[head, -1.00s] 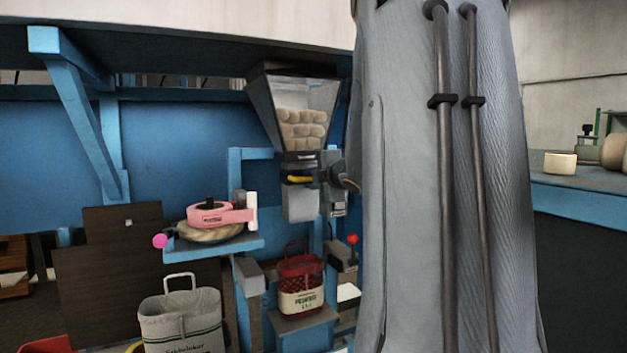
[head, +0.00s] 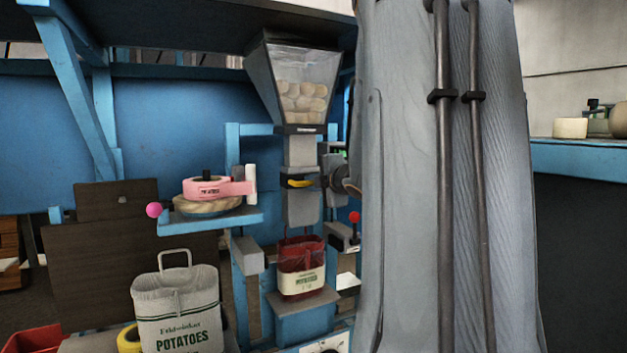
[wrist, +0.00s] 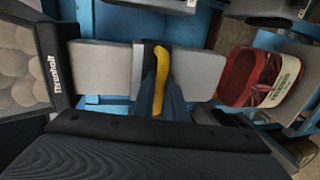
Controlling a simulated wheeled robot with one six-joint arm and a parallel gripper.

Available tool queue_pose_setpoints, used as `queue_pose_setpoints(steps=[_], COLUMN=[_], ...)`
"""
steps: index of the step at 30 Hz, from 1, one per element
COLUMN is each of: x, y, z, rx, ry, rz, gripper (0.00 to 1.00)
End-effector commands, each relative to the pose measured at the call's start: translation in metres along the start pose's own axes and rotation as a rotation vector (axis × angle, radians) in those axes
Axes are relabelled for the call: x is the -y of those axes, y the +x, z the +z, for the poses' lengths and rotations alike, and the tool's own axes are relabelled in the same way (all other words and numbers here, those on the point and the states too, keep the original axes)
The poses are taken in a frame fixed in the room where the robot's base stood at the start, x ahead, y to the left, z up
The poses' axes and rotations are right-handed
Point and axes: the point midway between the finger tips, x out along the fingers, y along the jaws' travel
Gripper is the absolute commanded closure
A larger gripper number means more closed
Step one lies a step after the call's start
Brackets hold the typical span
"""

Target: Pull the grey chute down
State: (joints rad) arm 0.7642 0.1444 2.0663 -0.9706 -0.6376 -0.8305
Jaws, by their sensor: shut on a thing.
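The grey chute (head: 303,208) hangs below the potato hopper (head: 300,85), with a lighter grey neck (head: 301,151) showing between them. It has a yellow handle (head: 299,184). My gripper (wrist: 160,93) is shut on the yellow handle, with dark fingers on either side of it in the wrist view. The chute's grey body (wrist: 196,75) also shows there, pointing right. A red mesh bag (head: 302,258) with a cream label stands under the chute.
A pink tape dispenser (head: 215,188) sits on a blue shelf (head: 220,219). A white potato sack (head: 178,310) stands lower left. A red-knobbed lever (head: 354,217) is right of the chute.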

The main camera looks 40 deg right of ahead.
Motion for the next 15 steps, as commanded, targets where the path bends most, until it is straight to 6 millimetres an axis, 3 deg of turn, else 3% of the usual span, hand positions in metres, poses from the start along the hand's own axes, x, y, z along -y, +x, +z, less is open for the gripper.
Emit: queue_pose_setpoints(steps=[1,6,15], x=[0.017,0.045,0.073], y=[0.005,0.011,0.016], z=[-0.002,-0.004,-0.004], rx=[-0.004,-0.006,-0.007], ry=[0.000,0.000,-0.001], rz=[-0.002,-0.002,-0.001], gripper=[1.00,1.00,1.00])
